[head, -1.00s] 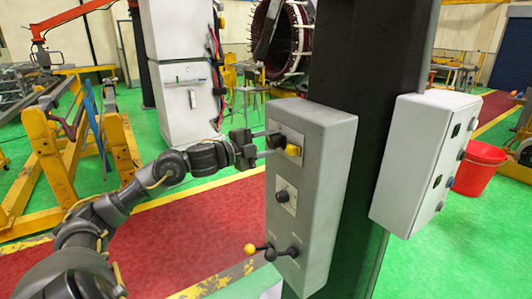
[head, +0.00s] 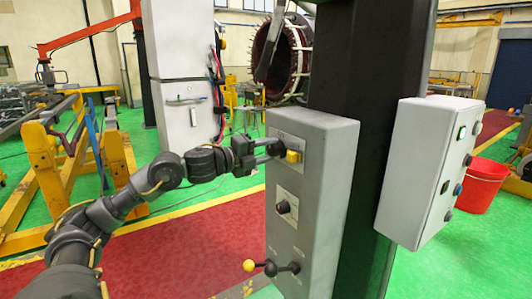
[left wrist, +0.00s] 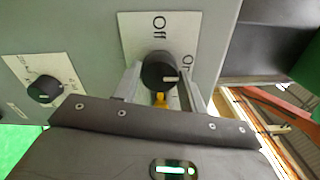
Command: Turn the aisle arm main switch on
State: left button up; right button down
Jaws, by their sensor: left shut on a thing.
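The main switch is a round black knob (left wrist: 159,70) on a white plate marked Off and On in the left wrist view. Its white mark is at the lower right of its face. A small yellow part (left wrist: 160,98) shows below it, and in the head view a yellow part (head: 293,156) sits beside the fingertips. The switch plate (head: 291,140) is at the top of a grey control box (head: 313,195). My left gripper (head: 276,151) is shut on the knob, with one finger on each side of it.
A second black knob (head: 283,207) sits lower on the box, above a yellow-ended lever (head: 249,265). The box is on a dark column (head: 353,70). Another grey box (head: 415,175) with buttons is at right, near a red bucket (head: 480,187). A yellow frame (head: 45,175) stands left.

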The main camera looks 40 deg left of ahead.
pick_arm(q)
jog(key=o, duration=1)
jog(key=shift+c, duration=0.2)
jog(key=shift+s+f, duration=0.1)
pick_arm(e)
jog(key=shift+f, duration=0.15)
pick_arm(q)
jog(key=shift+s+a+f+b, duration=0.1)
jog(key=shift+s+a+b, duration=0.1)
jog(key=shift+b, duration=0.15)
jog(key=b+v, duration=0.6)
jog(key=v, duration=0.4)
pick_arm(e)
jog(key=w+d+f, duration=0.1)
jog(key=d+f, duration=0.4)
jog(key=f, duration=0.1)
jog(key=shift+h, duration=0.4)
jog(key=shift+w+d, duration=0.2)
jog(key=shift+d, duration=0.15)
